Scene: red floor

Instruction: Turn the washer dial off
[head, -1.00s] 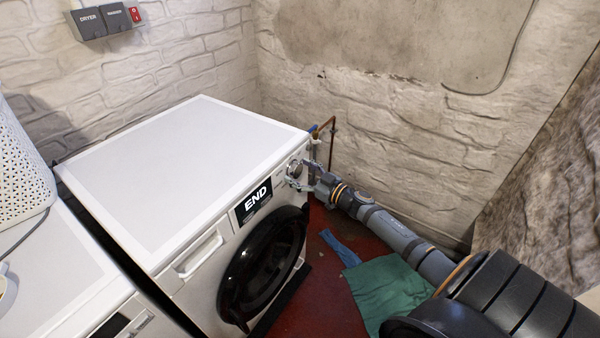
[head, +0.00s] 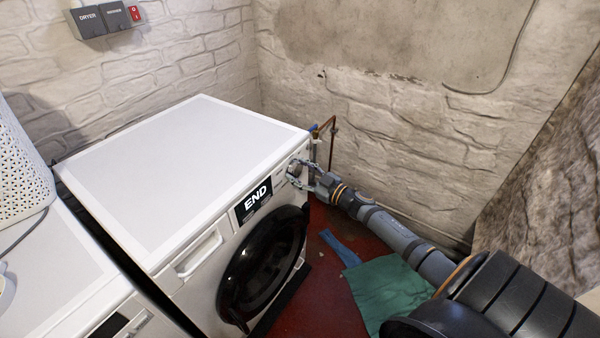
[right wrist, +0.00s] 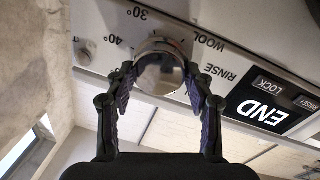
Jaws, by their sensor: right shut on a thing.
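The white washer (head: 175,185) stands against the brick wall, with a black round door (head: 262,265) and a display (head: 254,201) reading END. Its silver dial (right wrist: 160,68) is at the right end of the front panel, among printed marks such as 30°, 40°, WOOL and RINSE. My right gripper (right wrist: 160,85) has its two fingers on either side of the dial and is shut on it. In the head view the right gripper (head: 296,173) reaches the panel from the right and partly covers the dial. My left gripper is not in view.
A second white machine (head: 60,270) stands at the left with a perforated basket (head: 18,165) on it. Green cloth (head: 390,290) and blue cloth (head: 340,247) lie on the red floor. A copper pipe (head: 333,130) runs behind the washer's right corner.

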